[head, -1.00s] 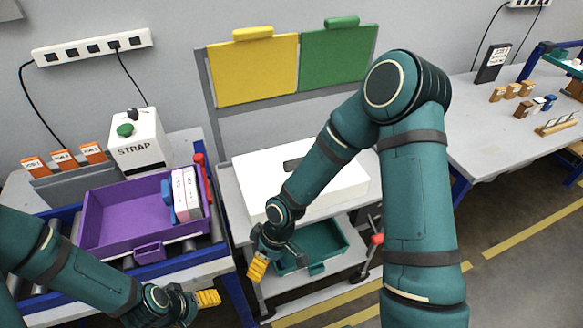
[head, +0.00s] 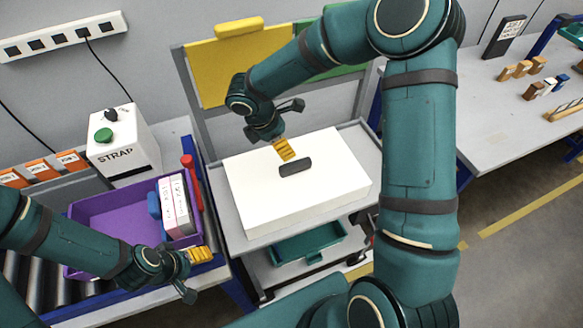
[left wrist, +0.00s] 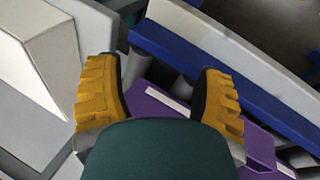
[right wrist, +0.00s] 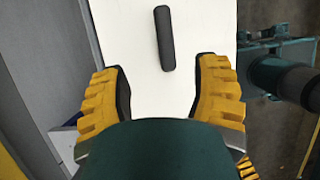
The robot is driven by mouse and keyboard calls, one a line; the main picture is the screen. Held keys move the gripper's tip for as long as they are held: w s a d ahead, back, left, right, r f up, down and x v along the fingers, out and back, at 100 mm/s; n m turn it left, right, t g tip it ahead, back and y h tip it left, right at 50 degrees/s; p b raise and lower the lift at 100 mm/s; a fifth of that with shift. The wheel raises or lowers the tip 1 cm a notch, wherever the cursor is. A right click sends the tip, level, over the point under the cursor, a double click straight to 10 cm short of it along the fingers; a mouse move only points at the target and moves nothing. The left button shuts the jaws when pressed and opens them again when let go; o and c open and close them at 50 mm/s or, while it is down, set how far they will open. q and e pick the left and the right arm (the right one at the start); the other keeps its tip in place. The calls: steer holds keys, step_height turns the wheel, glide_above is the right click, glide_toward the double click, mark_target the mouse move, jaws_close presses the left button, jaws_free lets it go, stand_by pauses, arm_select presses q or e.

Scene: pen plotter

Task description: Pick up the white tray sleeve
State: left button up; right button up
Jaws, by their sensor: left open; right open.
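The white tray sleeve (head: 300,198) is a broad white box lying on the top shelf of a grey cart (head: 219,205). A dark oblong patch (head: 295,167) marks its top. My right gripper (head: 284,149) is open and above the sleeve's far part, close to the dark patch in the head view. In the right wrist view the sleeve (right wrist: 150,45) shows between the open fingers (right wrist: 162,85), with the dark patch ahead; no contact shows. My left gripper (head: 201,254) is open and empty at the front right of the purple tray (head: 100,225).
A green bin (head: 310,243) sits on the cart's lower shelf. The purple tray holds white boxes (head: 176,205) and rests on a roller bench. The STRAP box (head: 125,142) stands behind it. Yellow (head: 215,70) and green panels rise behind the cart.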

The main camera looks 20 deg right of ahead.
mark_target(295, 163)
steer(key=x, duration=0.6)
steer(key=shift+s+d+f, duration=0.1)
steer(key=shift+s+f, duration=0.05)
steer(key=shift+f, duration=0.25)
steer(key=shift+s+a+x, duration=0.1)
steer(key=shift+x, duration=1.3)
steer(key=shift+s+a+x, duration=0.1)
steer(key=shift+a+x, duration=0.05)
steer(key=shift+x, duration=1.2)
steer(key=shift+f, duration=0.25)
jaws_close()
